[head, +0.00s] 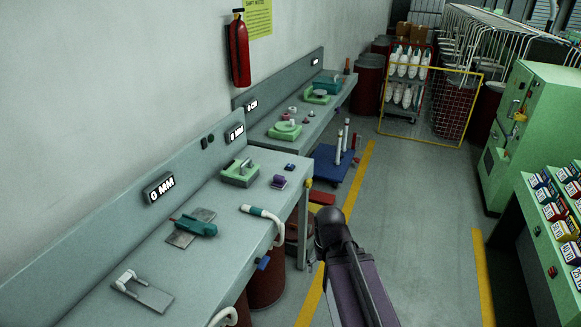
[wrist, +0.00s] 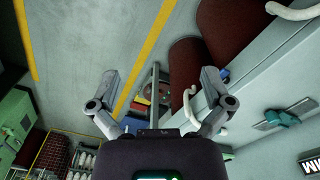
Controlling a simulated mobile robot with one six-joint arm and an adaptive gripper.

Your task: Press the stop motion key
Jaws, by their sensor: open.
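I cannot tell for certain which thing is the stop motion key. A small dark blue block (head: 289,167) lies on the near bench in the head view, close to a purple block (head: 278,182). A blue piece (head: 262,262) sits on the bench's front edge; a blue piece also shows in the wrist view (wrist: 224,76), beside my right finger. My gripper (wrist: 161,76) is open and empty, with its fingers spread wide. It hangs by the bench's front side, over the floor. In the head view only my arm shows clearly.
A blue trolley (head: 333,165) stands beyond. The aisle (head: 405,190) is clear; green machinery (head: 520,130) is right.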

